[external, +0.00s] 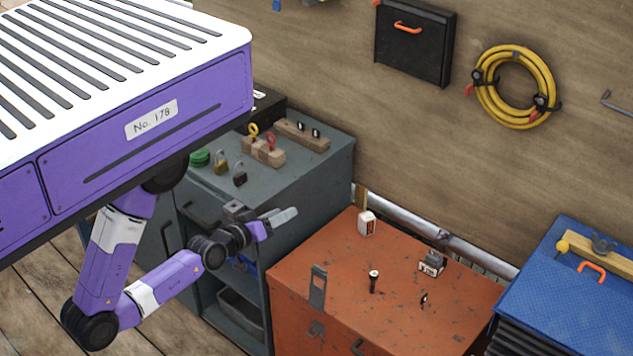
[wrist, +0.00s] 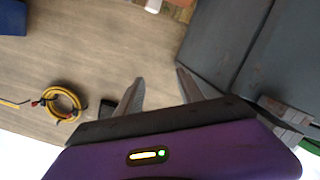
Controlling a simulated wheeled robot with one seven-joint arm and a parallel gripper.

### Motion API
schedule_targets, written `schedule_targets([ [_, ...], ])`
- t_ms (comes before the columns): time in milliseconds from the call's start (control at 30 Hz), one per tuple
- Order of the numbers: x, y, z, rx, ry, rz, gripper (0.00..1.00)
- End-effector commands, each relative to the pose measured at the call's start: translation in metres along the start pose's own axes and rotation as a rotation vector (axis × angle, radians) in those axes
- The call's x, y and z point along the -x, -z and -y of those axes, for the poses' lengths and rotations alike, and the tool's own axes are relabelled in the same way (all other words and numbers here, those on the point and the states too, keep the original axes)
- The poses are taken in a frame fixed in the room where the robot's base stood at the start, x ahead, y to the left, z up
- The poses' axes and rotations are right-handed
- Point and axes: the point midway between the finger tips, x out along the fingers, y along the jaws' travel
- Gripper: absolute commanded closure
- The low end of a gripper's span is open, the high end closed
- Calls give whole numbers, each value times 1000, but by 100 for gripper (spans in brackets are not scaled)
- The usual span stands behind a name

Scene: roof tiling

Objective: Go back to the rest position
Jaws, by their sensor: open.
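My gripper (external: 285,216) is at the end of my purple and white arm, between the grey cabinet (external: 312,165) and the orange chest (external: 340,262). It points to the right in the external view. In the wrist view its two grey fingers (wrist: 158,88) stand apart with nothing between them. I cannot tell from these views whether it touches the grey cabinet. No rest position is marked in view.
Padlocks (external: 240,174) and wooden blocks with keys stand on the grey cabinet. A small flashlight (external: 374,281) and small boxes stand on the orange chest. A blue chest (external: 580,290) is at right. A yellow hose (external: 515,88) hangs on the wall.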

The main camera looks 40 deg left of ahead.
Motion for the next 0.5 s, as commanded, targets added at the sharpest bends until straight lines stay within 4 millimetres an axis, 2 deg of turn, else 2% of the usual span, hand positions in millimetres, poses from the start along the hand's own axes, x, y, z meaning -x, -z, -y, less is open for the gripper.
schedule_targets([
  [33, 24, 8, -1, -100, 10, -17, 56],
  [233, 98, 34, -16, -439, 26, -61, 56],
  [333, 129, 41, -23, -531, 30, -43, 56],
  [500, 168, 34, -23, -560, 50, 46, 56],
])
